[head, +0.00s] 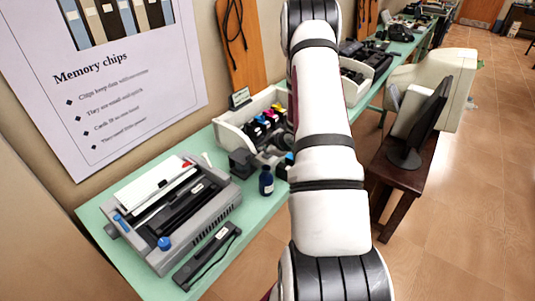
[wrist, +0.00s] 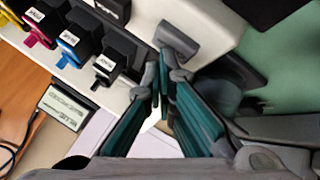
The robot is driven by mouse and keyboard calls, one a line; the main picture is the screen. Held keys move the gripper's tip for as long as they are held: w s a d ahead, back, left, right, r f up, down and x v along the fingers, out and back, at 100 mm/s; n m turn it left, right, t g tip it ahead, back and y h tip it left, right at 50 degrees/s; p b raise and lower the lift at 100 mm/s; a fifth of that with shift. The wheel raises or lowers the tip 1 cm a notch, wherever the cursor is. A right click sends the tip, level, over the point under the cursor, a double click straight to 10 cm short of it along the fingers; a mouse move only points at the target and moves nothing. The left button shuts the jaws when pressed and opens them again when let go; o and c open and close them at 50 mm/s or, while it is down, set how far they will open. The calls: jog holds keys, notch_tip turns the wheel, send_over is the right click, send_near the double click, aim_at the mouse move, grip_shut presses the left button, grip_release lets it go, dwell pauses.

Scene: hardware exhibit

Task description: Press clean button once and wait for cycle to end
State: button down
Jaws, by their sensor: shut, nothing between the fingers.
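A white open-topped unit (head: 228,128) with several coloured ink cartridges (head: 263,124) stands on the green bench. In the wrist view the cartridges (wrist: 68,42) carry small white labels. A grey block (wrist: 178,40) sits on the unit's white rim, just beyond my fingertips. I cannot tell whether it is the clean button, and I see no readable button label. My gripper (wrist: 164,78) is shut and empty, with its teal-sided fingers close to the rim and the black cartridge. I cannot tell whether it touches anything.
A small label display (wrist: 65,112) stands beside the unit; its text is unreadable. A dark blue bottle (head: 266,181) and a grey binding-type machine (head: 180,205) are on the bench at left. A monitor (head: 422,125) stands on a dark wooden table (head: 405,178) at right.

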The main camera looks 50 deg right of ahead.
aim_at(266, 155)
dwell(0.4)
jog(key=shift+s+r+p, duration=0.1)
jog(key=shift+r+p, duration=0.55)
jog(key=shift+r, duration=0.25)
notch_tip(266, 155, up, 5)
jog(key=p, duration=0.2)
jog(key=shift+p, duration=0.4)
dwell(0.6)
